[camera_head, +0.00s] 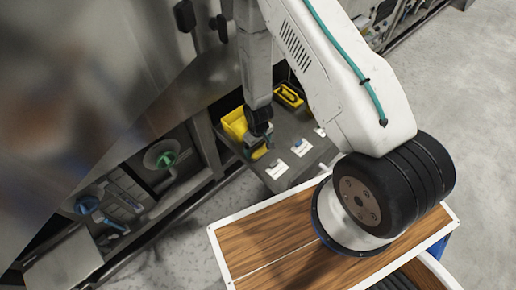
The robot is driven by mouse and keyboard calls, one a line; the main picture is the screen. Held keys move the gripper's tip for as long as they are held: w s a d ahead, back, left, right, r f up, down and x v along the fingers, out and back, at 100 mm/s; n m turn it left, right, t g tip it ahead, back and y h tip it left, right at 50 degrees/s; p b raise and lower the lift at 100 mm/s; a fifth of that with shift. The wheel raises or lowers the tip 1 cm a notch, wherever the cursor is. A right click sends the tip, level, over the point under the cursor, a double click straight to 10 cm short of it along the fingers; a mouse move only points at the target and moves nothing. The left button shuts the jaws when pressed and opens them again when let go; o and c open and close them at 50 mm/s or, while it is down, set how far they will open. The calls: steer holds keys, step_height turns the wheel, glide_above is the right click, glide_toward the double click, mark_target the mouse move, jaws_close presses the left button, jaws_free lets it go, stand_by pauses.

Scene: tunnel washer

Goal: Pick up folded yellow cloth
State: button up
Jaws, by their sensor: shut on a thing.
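My gripper (258,142) is small and dark at the lower end of my grey forearm, over a dark grey work surface. It is shut on a small yellow piece, which looks like the folded yellow cloth (260,153). My wrist hides part of the jaws, and the cloth's folds are too small to make out. I cannot tell whether the cloth touches the surface.
A yellow bin-like object (234,124) stands left of my wrist, and another yellow item (289,95) lies behind. White cards (301,147) lie to the right on the dark surface (290,127). A metal machine wall (100,100) rises at left.

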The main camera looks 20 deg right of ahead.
mark_target(258, 147)
steer(key=w+d+r+m, duration=0.1)
steer(key=w+r, duration=0.4)
steer(key=r, duration=0.7)
steer(key=w+d+r+m, duration=0.2)
steer(key=w+r, duration=0.3)
steer(key=r, duration=0.7)
steer(key=shift+r+m, duration=0.3)
